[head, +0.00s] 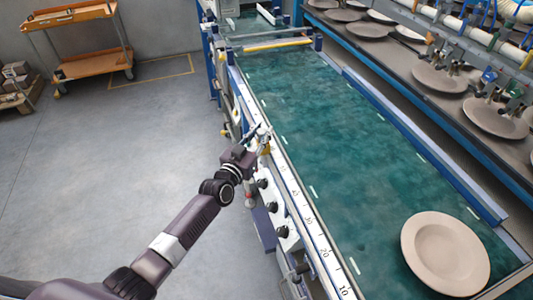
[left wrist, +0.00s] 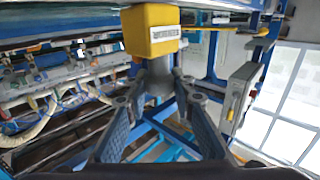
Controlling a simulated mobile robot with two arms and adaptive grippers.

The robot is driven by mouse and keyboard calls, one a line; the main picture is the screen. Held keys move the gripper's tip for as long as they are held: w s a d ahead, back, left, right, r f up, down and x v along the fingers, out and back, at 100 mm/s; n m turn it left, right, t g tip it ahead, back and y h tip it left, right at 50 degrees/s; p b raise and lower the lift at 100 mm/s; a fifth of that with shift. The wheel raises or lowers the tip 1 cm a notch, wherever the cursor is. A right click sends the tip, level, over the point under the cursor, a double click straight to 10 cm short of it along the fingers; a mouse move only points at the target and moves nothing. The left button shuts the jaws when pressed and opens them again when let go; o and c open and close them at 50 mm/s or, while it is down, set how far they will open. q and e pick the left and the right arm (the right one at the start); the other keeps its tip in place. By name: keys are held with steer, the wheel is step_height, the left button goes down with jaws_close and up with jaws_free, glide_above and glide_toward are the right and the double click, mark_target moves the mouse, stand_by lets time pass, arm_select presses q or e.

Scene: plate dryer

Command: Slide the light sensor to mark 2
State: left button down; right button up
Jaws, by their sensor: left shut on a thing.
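The light sensor (left wrist: 151,30) is a yellow block with a barcode label in the left wrist view, on a grey stem. My left gripper (left wrist: 159,80) is shut on the stem just below the yellow block. In the head view my left gripper (head: 261,138) is at the left rail of the green conveyor, and a small yellow part of the sensor (head: 266,149) shows beside it. A white ruler strip (head: 308,217) with printed numbers runs along that rail, with 10 at the near end and larger numbers toward the gripper. My right gripper is not in view.
The green conveyor belt (head: 330,120) carries a beige plate (head: 445,254) at its near right end. Black knobs (head: 282,232) stick out from the rail's left side below the ruler. A rack with more plates (head: 495,118) stands on the right. Open floor (head: 130,150) lies to the left.

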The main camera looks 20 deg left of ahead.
arm_select(q)
steer(key=w+a+b, duration=0.4)
steer(key=w, duration=0.1)
steer(key=shift+w+b, duration=0.3)
steer(key=shift+w, duration=0.05)
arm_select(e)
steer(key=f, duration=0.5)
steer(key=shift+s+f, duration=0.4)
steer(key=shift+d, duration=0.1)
arm_select(q)
steer(key=c, duration=1.7)
jaws_free()
steer(key=shift+o, duration=0.2)
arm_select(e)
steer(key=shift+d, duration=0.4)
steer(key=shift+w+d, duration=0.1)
